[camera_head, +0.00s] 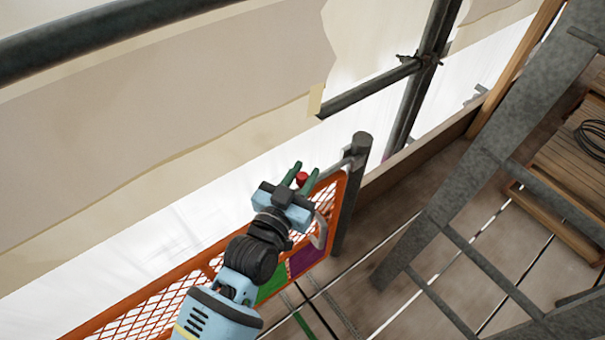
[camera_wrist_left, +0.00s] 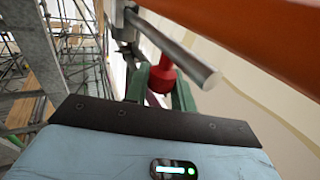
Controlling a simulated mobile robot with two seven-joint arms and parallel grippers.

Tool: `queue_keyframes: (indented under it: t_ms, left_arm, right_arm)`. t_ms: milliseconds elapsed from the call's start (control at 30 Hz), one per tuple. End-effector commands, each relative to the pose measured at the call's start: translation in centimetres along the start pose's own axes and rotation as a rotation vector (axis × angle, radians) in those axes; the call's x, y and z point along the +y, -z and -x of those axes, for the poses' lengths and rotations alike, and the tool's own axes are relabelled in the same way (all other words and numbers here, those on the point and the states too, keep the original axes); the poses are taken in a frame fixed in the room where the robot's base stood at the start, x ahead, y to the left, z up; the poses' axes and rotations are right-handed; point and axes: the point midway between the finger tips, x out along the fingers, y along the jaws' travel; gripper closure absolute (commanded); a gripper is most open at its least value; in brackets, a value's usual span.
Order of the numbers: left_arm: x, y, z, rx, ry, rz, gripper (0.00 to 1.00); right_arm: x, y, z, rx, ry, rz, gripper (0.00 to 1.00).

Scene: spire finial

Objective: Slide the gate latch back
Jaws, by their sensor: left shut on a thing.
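The orange mesh gate (camera_head: 150,304) runs from the lower left up to a grey post (camera_head: 350,185). The latch is a grey metal bar (camera_head: 333,169) along the gate's top end, with a red knob (camera_head: 302,178). My left gripper (camera_head: 305,179) is shut on the red knob, its green fingers on either side of it. In the left wrist view the red knob (camera_wrist_left: 162,76) sits between the fingers, and the grey bar (camera_wrist_left: 175,50) passes just beyond it. The bar's far end appears to reach the post; the exact contact is unclear. My right gripper is not in view.
A grey steel ladder (camera_head: 480,150) slants across the right side. Wooden boards (camera_head: 565,170) with a coiled black cable (camera_head: 592,138) lie at the far right. A scaffold tube (camera_head: 100,35) crosses the top left before pale sheeting. Deck floor lies beyond the gate.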

Motion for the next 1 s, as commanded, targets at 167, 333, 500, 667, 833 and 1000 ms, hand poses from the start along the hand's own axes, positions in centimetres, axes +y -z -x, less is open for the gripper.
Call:
queue_keyframes:
  t_ms: [167,333,500,667,833,1000]
  left_arm:
    - [0.0,0.0,0.0,0.0,0.0,0.0,1.0]
    - [-0.5,0.1,0.9,-0.002,0.001,-0.004,1.0]
    - [-1.4,0.1,2.7,-0.002,0.0,-0.005,1.0]
    - [-1.6,0.0,3.3,-0.001,-0.001,-0.001,1.0]
    - [-1.6,-0.1,3.2,-0.001,0.0,0.0,1.0]
    - [-1.6,-0.1,3.2,-0.001,0.0,0.0,0.61]
  right_arm:
    - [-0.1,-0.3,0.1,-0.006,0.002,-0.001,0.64]
    - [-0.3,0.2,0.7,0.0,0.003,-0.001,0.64]
    - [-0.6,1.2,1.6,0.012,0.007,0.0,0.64]
    - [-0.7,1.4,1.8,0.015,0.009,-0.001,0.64]
    - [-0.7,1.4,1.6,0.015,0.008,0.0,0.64]
    - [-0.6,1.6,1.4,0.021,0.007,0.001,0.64]
